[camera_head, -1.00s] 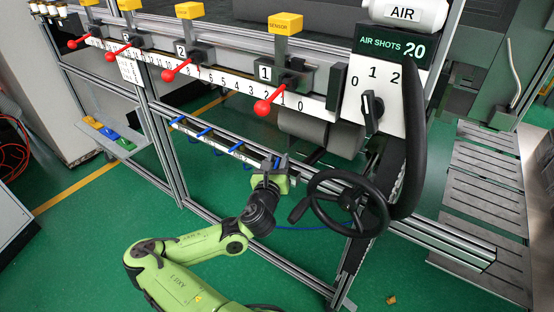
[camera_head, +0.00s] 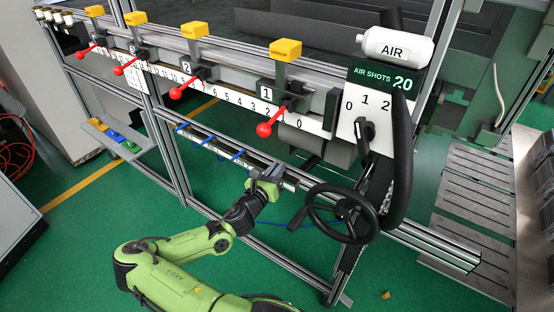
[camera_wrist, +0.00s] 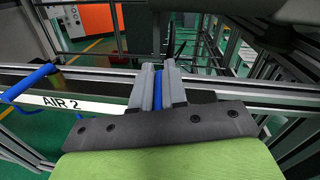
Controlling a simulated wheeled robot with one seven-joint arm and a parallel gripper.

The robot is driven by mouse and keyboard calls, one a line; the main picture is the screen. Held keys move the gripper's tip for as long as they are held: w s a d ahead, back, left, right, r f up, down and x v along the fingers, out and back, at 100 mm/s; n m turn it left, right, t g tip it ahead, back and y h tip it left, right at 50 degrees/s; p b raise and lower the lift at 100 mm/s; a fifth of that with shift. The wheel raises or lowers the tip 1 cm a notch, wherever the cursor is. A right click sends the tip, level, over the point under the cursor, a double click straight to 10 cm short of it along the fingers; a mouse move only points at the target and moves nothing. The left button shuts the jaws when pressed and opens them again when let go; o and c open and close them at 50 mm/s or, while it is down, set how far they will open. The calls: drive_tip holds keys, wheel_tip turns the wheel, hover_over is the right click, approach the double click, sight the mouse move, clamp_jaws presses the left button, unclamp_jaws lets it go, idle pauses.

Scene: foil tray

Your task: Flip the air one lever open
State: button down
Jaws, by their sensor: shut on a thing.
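My gripper (camera_wrist: 158,92) is shut on a blue lever (camera_wrist: 158,90) in the wrist view. The lever stands upright between the two grey fingers, in front of the aluminium rail. Its label is hidden behind my gripper. To its left, a second blue lever (camera_wrist: 30,82) slants out near a white label reading AIR 2 (camera_wrist: 62,103). In the head view my gripper (camera_head: 263,178) is at the right end of the lower rail's row of blue levers. The held lever cannot be made out there.
The black handwheel (camera_head: 343,213) is close to the right of my gripper. Red-knobbed levers (camera_head: 264,130) project from the scale rail above. A selector knob (camera_head: 366,131) is on the white panel at right. Green floor is open below the rail.

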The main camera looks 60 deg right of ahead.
drive_tip(key=shift+w+m+g+p, duration=0.1)
drive_tip(key=shift+m+g+p, duration=0.3)
drive_tip(key=shift+m+g, duration=0.65)
drive_tip(key=shift+n+g, duration=0.25)
drive_tip(key=c, duration=1.2)
unclamp_jaws()
drive_tip(key=w+a, duration=0.1)
drive_tip(key=a, duration=0.4)
drive_tip(key=a+p, duration=0.1)
drive_tip(key=a, duration=0.4)
drive_tip(key=w+a, duration=0.1)
drive_tip(key=a, duration=0.4)
drive_tip(key=shift+w+a+p, duration=0.3)
drive_tip(key=shift+p, duration=0.05)
